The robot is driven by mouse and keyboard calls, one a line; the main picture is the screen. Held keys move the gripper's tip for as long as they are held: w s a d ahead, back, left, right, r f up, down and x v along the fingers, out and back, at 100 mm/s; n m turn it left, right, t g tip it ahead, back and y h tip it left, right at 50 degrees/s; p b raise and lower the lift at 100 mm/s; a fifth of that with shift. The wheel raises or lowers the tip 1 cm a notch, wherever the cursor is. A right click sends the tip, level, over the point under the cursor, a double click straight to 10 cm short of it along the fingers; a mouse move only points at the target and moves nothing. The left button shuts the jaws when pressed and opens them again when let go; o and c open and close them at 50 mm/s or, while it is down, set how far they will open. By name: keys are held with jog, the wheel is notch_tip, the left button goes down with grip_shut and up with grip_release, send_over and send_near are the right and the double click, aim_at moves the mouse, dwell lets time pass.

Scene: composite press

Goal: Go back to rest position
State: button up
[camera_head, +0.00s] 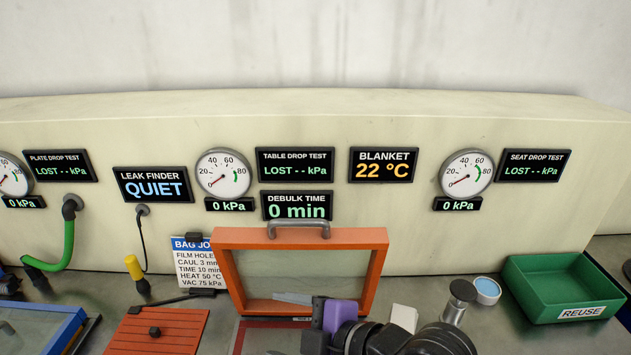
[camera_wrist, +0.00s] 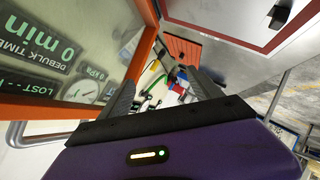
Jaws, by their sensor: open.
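My gripper (camera_wrist: 166,96) shows in the wrist view with its two dark fingers spread apart and nothing between them. In the head view the purple body of my gripper (camera_head: 340,314) is at the bottom middle, in front of the orange-framed window (camera_head: 227,272), and my arm covers part of the bench there. The orange frame stands upright with a grey handle (camera_head: 299,225) on its top edge. In the wrist view the frame (camera_wrist: 40,113) is close on the left of the fingers; I cannot tell whether they touch.
A green REUSE bin (camera_head: 540,303) stands at the right. An orange slatted plate (camera_head: 160,332) and a blue-framed panel (camera_head: 40,328) lie at the left. A green hose (camera_head: 68,245) and a yellow-handled probe (camera_head: 134,268) hang by the panel wall. Gauges read 0 kPa; the leak finder (camera_head: 153,185) reads QUIET.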

jog(key=s+d+f+m+t+h, duration=0.3)
jog(key=s+d+m, duration=0.6)
jog(key=s, duration=0.3)
jog(key=s+d+f+m+t+h, duration=0.4)
jog(key=s+d+f+m+h, duration=0.2)
jog(key=s+d+m, duration=0.4)
jog(key=shift+s+d+f+m+h, duration=0.25)
jog(key=shift+s+m+h, duration=0.05)
jog(key=shift+s+m, duration=0.6)
jog(key=shift+t+h, duration=0.3)
jog(key=shift+t, duration=0.1)
jog(key=s+d+r, duration=0.1)
jog(key=s+d, duration=0.1)
jog(key=s+d+r, duration=0.1)
jog(key=s, duration=0.2)
jog(key=s+d+r, duration=0.2)
jog(key=s, duration=0.1)
jog(key=shift+d, duration=0.3)
jog(key=shift+c, duration=0.2)
